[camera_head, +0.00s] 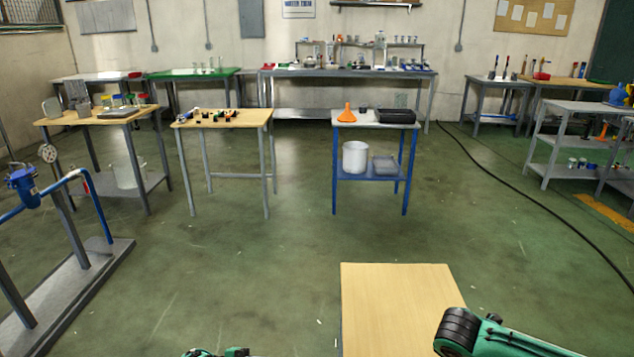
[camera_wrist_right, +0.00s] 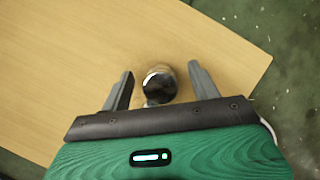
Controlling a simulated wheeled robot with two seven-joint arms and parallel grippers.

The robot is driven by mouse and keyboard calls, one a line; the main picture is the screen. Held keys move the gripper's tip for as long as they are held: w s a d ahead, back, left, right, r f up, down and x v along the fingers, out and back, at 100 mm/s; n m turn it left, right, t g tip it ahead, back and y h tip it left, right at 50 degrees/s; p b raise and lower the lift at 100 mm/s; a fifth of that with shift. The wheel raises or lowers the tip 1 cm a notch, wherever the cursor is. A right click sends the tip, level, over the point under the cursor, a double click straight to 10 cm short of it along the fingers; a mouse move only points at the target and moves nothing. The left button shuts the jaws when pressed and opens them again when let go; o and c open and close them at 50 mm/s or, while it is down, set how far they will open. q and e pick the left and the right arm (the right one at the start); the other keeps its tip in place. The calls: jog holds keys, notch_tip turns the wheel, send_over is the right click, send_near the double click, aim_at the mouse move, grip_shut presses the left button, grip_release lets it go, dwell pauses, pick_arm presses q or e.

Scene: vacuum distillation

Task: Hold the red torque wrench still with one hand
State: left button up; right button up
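I cannot make out a red torque wrench for certain in either view. My right gripper (camera_wrist_right: 160,69) is open over a light wooden tabletop (camera_wrist_right: 70,60). A small round thing with a dark, shiny top and a pale rim (camera_wrist_right: 159,86) shows between its two fingers, with a gap on each side. I cannot tell what it is or how tall it stands. In the head view my right arm covers the near right corner of the same wooden table (camera_head: 395,300). Only a green bit of my left arm shows at the bottom edge; its gripper is out of view.
A pipe stand with a blue fitting (camera_head: 22,184) and a gauge stands at left. Farther off are a wooden table (camera_head: 245,117) with small red and dark items and a blue-legged table (camera_head: 370,178) with an orange funnel (camera_head: 347,113). The green floor between is clear.

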jog(key=v, duration=1.2)
jog(key=shift+f, duration=0.1)
